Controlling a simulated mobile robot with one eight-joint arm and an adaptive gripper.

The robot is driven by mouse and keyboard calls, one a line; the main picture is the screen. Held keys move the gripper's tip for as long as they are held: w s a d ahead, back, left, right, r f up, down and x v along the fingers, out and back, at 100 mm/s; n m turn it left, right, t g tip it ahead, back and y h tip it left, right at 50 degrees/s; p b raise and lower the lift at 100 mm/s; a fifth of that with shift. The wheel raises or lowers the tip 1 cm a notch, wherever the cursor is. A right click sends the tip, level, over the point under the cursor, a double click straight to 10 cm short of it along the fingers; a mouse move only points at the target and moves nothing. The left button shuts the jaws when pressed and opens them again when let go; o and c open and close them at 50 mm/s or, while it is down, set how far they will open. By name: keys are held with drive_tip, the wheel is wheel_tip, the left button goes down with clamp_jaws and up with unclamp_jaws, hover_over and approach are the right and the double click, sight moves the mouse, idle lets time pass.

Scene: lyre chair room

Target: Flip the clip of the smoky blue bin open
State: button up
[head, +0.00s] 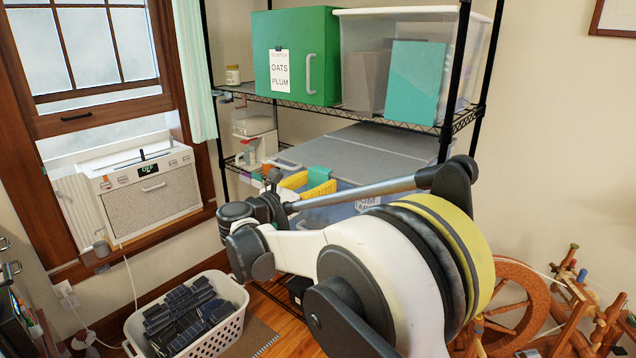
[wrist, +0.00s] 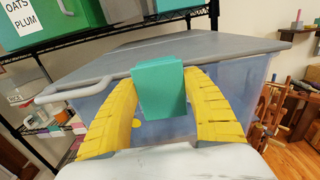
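The smoky blue bin, translucent with a grey lid (head: 375,150), stands on the middle rack shelf; its blue wall (wrist: 235,95) fills the middle of the wrist view.
A light grey handle (wrist: 75,90) juts from the bin's left side. The top shelf holds a green box (head: 296,55) and a clear bin (head: 468,60). A white basket (head: 225,338) stands on the floor, and a wooden spinning wheel (head: 520,285) at right.

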drive_tip(key=f+t+h+b, duration=0.1)
drive_tip(key=b, duration=0.1)
drive_tip(key=shift+t+h+b, duration=0.3)
drive_tip(key=shift+t, duration=0.1)
drive_tip(key=shift+s+a+r+t+h+b, duration=0.1)
drive_tip(key=shift+t+h+b, duration=0.5)
drive_tip(key=shift+t+b, duration=0.15)
drive_tip(key=shift+r+t, duration=0.15)
drive_tip(key=shift+t, duration=0.2)
drive_tip(key=o, duration=1.2)
drive_tip(key=shift+s+a, duration=0.1)
drive_tip(key=shift+s, duration=0.05)
